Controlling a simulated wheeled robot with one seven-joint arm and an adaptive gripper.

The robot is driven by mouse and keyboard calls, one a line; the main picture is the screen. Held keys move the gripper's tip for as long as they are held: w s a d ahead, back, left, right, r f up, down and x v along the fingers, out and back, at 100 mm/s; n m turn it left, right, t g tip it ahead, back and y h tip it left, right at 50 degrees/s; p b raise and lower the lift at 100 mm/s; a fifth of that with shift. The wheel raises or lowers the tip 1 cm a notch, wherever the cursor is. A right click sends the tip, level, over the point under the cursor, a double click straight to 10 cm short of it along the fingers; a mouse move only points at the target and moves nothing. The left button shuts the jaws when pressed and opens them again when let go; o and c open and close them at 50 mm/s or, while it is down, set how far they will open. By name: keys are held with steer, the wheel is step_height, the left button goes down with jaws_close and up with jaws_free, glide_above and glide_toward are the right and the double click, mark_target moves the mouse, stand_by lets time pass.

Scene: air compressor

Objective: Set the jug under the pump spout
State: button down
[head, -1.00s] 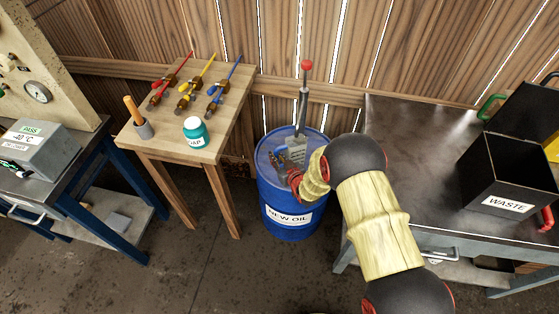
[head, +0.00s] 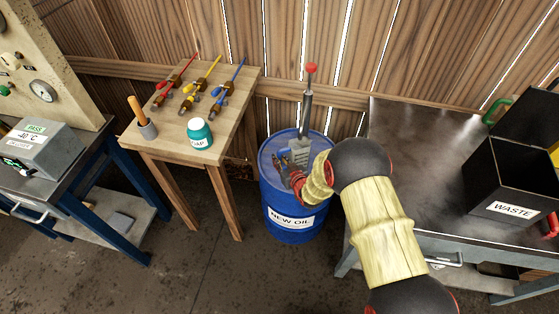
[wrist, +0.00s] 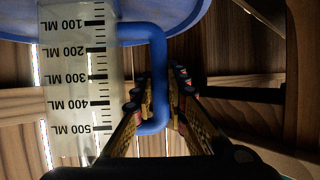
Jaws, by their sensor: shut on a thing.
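My gripper (wrist: 158,88) is shut on the blue handle (wrist: 158,50) of the clear measuring jug (wrist: 82,75). In the wrist view the jug's printed scale appears upside down beside the fingers. In the head view my gripper (head: 290,177) is over the top of the blue NEW OIL drum (head: 292,222), and the jug (head: 299,159) is partly seen beside the pump. The hand pump (head: 307,104) stands on the drum with a red knob on top. Its spout is not clear, and I cannot tell whether the jug is under it or touches the drum top.
A metal bench (head: 410,135) at right carries a black WASTE bin (head: 507,180). A plank wall is close behind the drum.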

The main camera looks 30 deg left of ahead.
steer(key=shift+f+b, duration=0.5)
steer(key=shift+f, duration=0.15)
steer(key=c, duration=1.7)
jaws_free()
steer(key=v, duration=1.2)
